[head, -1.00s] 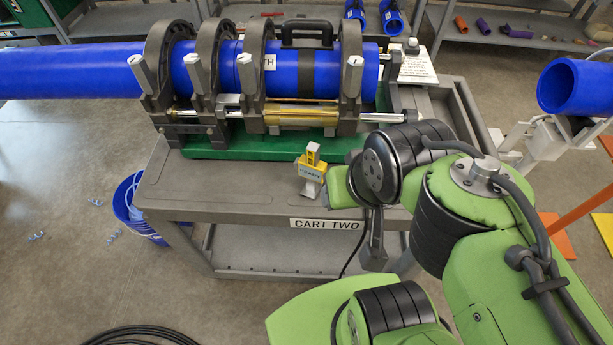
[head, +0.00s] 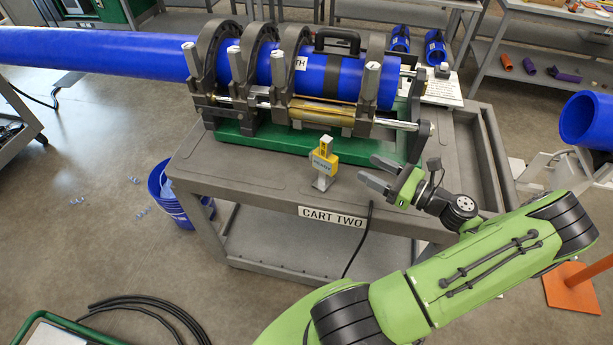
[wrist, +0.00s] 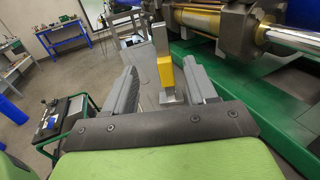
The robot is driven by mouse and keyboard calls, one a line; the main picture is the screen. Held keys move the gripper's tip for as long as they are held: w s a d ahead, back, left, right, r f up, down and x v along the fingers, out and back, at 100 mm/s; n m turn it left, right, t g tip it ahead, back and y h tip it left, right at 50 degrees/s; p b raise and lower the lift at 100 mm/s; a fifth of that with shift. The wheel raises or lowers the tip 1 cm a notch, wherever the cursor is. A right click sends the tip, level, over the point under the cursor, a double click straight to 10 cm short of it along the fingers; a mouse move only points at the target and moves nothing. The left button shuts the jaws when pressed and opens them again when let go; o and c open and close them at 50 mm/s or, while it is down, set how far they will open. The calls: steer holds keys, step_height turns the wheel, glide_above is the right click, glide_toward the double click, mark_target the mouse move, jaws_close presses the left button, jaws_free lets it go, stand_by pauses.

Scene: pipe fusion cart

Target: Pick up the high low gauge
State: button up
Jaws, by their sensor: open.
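The high low gauge (head: 322,170), a small yellow and silver tool with a label, stands upright near the front edge of the cart top, in front of the green machine base. My gripper (head: 368,171) is open and empty just right of the gauge in the head view, with its fingers pointing left at it and a small gap between. In the wrist view the gauge (wrist: 166,72) shows ahead, framed between the two grey fingers.
The grey cart (head: 240,180), labelled CART TWO, carries the pipe fusion machine with a blue pipe (head: 120,55) clamped in it. Its green base (head: 245,143) lies close behind the gauge. The cart top left of the gauge is clear. A blue bucket (head: 165,190) stands on the floor.

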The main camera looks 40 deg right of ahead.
mark_target(323, 160)
steer(key=b+x, duration=0.1)
steer(key=x, duration=1.5)
steer(key=shift+r, duration=0.1)
steer(key=shift+s, duration=0.15)
jaws_close()
